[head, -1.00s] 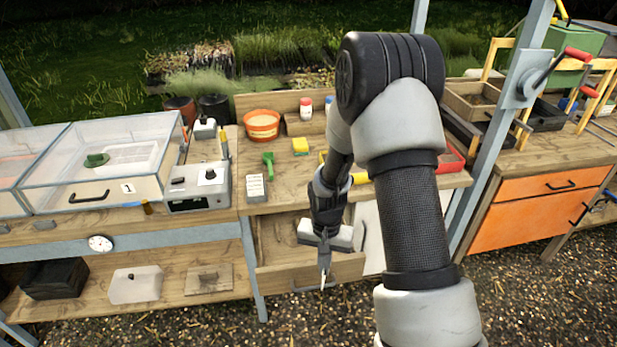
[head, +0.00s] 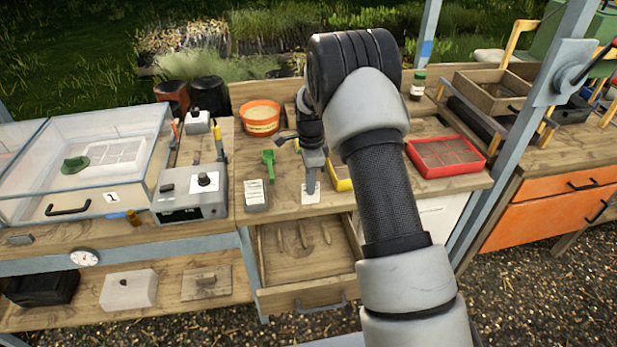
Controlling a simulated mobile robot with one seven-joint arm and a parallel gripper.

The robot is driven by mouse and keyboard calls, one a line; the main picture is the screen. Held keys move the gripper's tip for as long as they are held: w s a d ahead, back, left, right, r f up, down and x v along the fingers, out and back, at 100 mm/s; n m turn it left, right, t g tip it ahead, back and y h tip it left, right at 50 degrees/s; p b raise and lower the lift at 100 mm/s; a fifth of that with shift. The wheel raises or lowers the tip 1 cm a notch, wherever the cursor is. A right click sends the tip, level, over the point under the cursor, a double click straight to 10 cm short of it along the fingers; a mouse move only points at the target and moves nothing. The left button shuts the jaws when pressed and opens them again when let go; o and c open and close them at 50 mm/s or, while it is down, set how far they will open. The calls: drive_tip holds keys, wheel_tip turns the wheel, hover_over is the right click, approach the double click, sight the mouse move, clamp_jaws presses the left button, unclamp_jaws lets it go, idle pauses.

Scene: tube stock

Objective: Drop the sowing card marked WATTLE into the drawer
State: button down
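A small white card (head: 310,196) lies on the bench top near its front edge, with a dark mark too small to read. I cannot confirm that it says WATTLE. My gripper (head: 312,185) points down at the card, its tips over or against the card's upper part. The view does not show a gap between the fingers, so I cannot tell whether they hold it. The drawer (head: 312,293) below the bench top is pulled open. Its wooden inside shows several low dividers and no card; my arm covers its right side.
A grey block with a printed white label (head: 256,195) and a green scoop (head: 268,160) stand left of my gripper. An orange tub (head: 261,118) is behind. A red tray (head: 446,156) lies farther right.

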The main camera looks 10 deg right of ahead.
wheel_tip(320, 180, down, 6)
drive_tip(key=b, duration=0.2)
drive_tip(key=shift+s+r+b, duration=0.15)
drive_tip(key=shift+b, duration=0.15)
drive_tip(key=c, duration=2)
unclamp_jaws()
wheel_tip(320, 180, up, 17)
drive_tip(key=shift+r, duration=0.2)
drive_tip(key=shift+r, duration=0.1)
